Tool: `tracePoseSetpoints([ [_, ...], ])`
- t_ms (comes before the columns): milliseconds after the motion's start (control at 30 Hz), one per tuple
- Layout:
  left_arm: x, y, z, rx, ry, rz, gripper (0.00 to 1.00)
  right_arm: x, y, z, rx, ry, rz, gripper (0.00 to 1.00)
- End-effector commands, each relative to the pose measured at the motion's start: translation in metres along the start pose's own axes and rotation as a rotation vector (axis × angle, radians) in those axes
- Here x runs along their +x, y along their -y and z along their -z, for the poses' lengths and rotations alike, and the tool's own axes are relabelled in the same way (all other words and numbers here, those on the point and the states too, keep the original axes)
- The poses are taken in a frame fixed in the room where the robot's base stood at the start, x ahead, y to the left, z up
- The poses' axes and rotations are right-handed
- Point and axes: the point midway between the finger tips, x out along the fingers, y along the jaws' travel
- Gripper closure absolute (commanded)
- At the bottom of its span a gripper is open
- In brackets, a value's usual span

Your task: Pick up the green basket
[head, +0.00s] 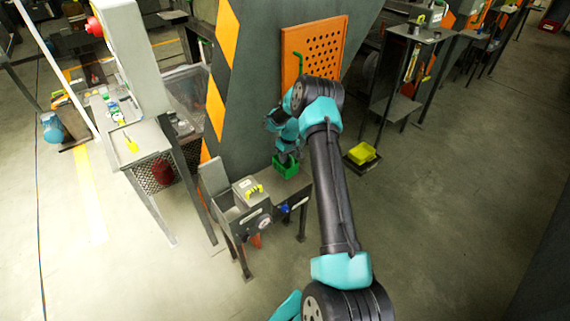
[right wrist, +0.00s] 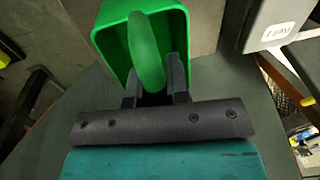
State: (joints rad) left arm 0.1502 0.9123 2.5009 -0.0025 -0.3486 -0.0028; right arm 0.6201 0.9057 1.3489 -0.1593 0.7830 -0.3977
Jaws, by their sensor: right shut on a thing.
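The green basket (head: 286,167) is at the right end of the small grey machine bench, below the orange perforated panel. My right gripper (head: 285,157) reaches down to it from above. In the right wrist view the open-topped basket (right wrist: 112,45) fills the upper middle, and its curved green handle (right wrist: 148,55) stands between the two dark fingers of the right gripper (right wrist: 156,84). The fingers are shut on the handle. I cannot tell whether the basket rests on the bench or hangs just above it. My left gripper is not in view.
The machine bench (head: 297,186) carries a grey box with a yellow part (head: 254,190). A yellow bin (head: 362,153) sits low on the right. A black-and-orange striped pillar (head: 219,80) stands behind. Open floor (head: 450,220) lies to the right.

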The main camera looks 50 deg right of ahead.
Motion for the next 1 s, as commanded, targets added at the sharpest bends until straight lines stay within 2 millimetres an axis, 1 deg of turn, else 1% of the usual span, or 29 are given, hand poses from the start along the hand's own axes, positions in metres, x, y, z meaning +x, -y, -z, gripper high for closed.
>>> tracePoseSetpoints([
  [33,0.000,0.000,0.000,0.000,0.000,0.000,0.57,-0.012,0.002,0.001,-0.001,-0.003,-0.001,1.00],
  [133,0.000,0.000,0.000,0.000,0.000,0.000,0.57,-0.029,0.005,0.001,-0.001,-0.003,-0.001,1.00],
  [200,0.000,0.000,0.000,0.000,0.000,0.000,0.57,-0.039,0.007,0.000,0.000,-0.001,-0.001,1.00],
  [333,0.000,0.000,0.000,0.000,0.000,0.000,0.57,-0.051,0.010,0.000,0.000,-0.001,0.000,1.00],
  [467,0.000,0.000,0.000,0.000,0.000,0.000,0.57,-0.054,0.011,0.000,0.000,0.001,0.000,1.00],
  [1000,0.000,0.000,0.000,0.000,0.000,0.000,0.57,-0.054,0.011,0.000,0.001,0.000,0.000,1.00],
])
